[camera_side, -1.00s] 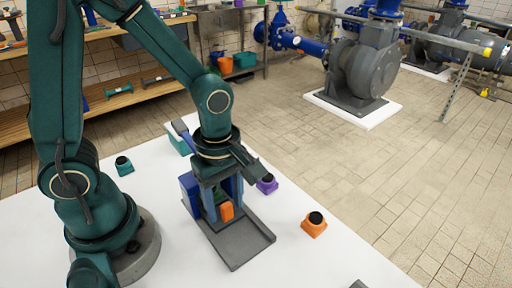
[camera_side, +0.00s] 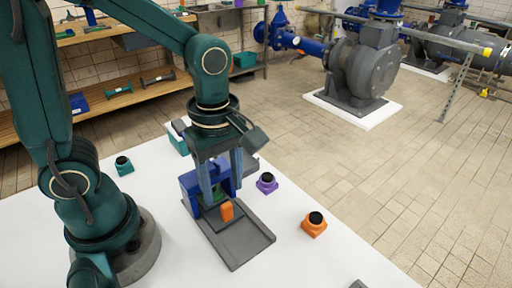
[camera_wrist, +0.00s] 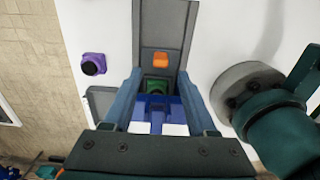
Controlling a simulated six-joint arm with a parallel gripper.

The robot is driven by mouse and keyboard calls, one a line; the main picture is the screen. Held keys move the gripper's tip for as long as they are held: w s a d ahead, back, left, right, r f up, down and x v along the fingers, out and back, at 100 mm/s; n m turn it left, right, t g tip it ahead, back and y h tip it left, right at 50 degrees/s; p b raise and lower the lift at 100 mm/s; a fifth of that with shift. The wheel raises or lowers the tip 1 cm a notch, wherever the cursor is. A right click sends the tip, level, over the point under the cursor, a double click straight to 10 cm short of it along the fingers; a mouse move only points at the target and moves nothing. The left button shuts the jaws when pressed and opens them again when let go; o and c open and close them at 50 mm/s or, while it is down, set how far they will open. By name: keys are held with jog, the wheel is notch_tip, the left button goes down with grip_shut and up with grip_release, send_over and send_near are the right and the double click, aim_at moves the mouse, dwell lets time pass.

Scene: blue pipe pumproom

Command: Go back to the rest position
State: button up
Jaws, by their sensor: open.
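My gripper (camera_side: 222,178) is above the blue fixture (camera_side: 190,192) on the white table, with its fingers pointing down. In the wrist view my gripper (camera_wrist: 163,95) shows two blue fingers wide apart with nothing held between them. The blue fixture (camera_wrist: 155,112) lies below and between the fingers in that view. An orange block (camera_side: 227,210) stands on the grey base plate (camera_side: 240,244) in front of the fixture. It also shows in the wrist view (camera_wrist: 160,60). A green part (camera_wrist: 157,87) sits between the orange block and the blue fixture.
A purple block with a black top (camera_side: 266,182), an orange one (camera_side: 314,225) and a teal one (camera_side: 124,166) stand on the white table (camera_side: 160,215). A teal container (camera_side: 178,143) is behind the fixture. A grey pump (camera_side: 362,70) stands on the floor beyond.

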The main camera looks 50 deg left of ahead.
notch_tip(320, 180, up, 10)
jog(key=w+a+m+t+h, duration=0.1)
jog(key=w+m+t, duration=0.2)
jog(key=m+t, duration=0.35)
jog(key=s+a+f+m+y, duration=0.1)
jog(key=s+f+m, duration=0.1)
jog(key=s+m, duration=0.4)
jog(key=m+g, duration=0.1)
jog(key=m, duration=0.4)
jog(key=shift+s+a+f, duration=0.15)
jog(key=shift+a+f, duration=0.05)
